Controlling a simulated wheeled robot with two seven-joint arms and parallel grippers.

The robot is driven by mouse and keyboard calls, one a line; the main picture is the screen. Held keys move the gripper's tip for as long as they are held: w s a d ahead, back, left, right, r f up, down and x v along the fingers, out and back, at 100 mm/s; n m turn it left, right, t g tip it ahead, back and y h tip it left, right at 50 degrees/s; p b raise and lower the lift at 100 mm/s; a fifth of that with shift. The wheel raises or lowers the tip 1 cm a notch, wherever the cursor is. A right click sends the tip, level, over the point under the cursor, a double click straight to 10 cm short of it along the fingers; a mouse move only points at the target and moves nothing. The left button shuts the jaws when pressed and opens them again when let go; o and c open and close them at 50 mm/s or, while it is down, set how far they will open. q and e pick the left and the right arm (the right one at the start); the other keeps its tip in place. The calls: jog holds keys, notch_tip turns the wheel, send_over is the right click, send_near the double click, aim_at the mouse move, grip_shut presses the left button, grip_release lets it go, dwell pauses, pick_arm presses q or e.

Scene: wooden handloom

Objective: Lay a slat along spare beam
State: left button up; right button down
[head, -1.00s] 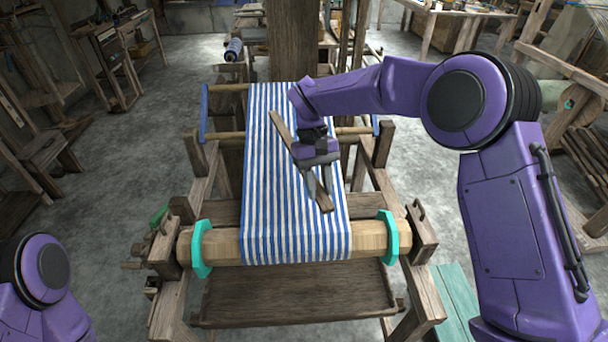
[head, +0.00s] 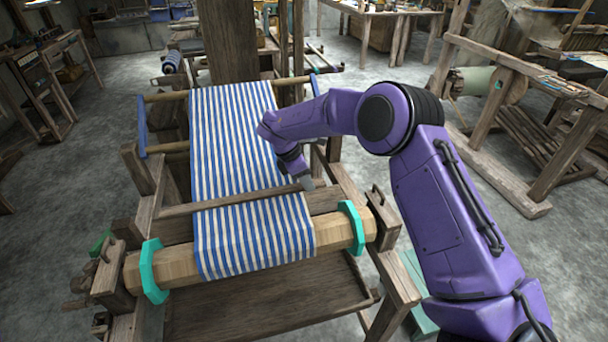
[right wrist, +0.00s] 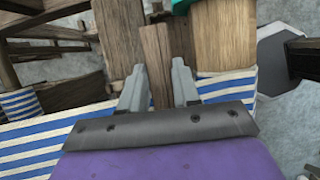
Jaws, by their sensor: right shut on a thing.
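My right gripper (head: 303,184) is shut on one end of a thin brown wooden slat (head: 230,201). The slat reaches left from it across the blue-and-white striped cloth (head: 240,120), behind the round wooden front beam (head: 335,236) and roughly along it. I cannot tell if the slat touches the cloth. In the right wrist view the slat (right wrist: 156,62) sits between the two grey fingers (right wrist: 158,88). The round beam has teal collars at both ends and cloth over its middle. No beam can be surely told as the spare one. My left gripper is out of view.
The loom's side posts (head: 135,170) stand close around the cloth. A wooden board (head: 270,298) lies below the front beam. Another wooden frame (head: 480,110) with a pale roll stands at the right. Grey floor lies open between it and the loom.

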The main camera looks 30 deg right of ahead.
aim_at(322, 223)
jog(key=s+f, duration=0.1)
jog(key=s, duration=0.1)
jog(key=s+a+f+b, duration=0.1)
jog(key=s, duration=0.2)
jog(key=s+a+f+b, duration=0.1)
jog(key=s, duration=0.2)
jog(key=shift+s+a, duration=0.1)
jog(key=shift+a, duration=0.05)
jog(key=shift+s+a+f+b, duration=0.15)
jog(key=shift+s+b, duration=0.15)
jog(key=shift+s, duration=0.2)
jog(key=shift+s+a+b, duration=0.1)
jog(key=shift+s+b, duration=0.2)
jog(key=shift+s, duration=0.2)
jog(key=c, duration=0.7)
grip_release()
jog(key=shift+c, duration=0.2)
jog(key=b+v, duration=0.1)
jog(key=v, duration=0.9)
jog(key=shift+r+b, duration=0.25)
jog(key=shift+b, duration=0.05)
